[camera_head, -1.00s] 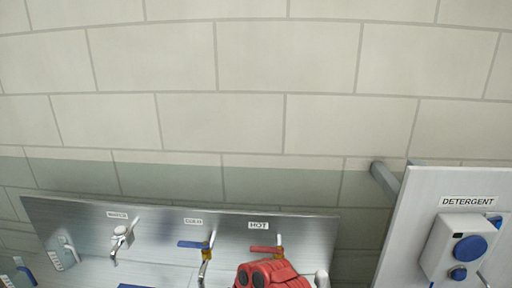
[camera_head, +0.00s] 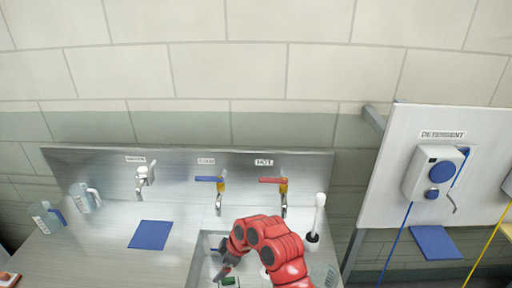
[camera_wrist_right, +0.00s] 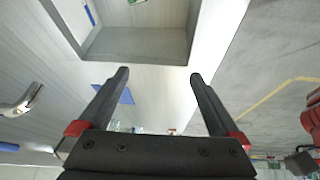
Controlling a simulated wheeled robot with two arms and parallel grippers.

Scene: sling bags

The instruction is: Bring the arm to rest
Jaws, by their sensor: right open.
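My right arm is red and reaches over the sink in the head view, bent at a joint near the hot tap. Its dark right gripper (camera_head: 226,268) hangs over the sink basin (camera_head: 202,246), partly hidden by the basin's dim interior. In the right wrist view the right gripper (camera_wrist_right: 159,76) has its two black fingers wide apart, with nothing between them. The fingers are apart from the counter and from the basin edge.
A blue-handled tap (camera_head: 212,180) and a red-handled tap (camera_head: 274,181) stand on the steel backsplash. A white brush (camera_head: 319,215) stands right of the arm. A detergent dispenser (camera_head: 432,172) hangs right.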

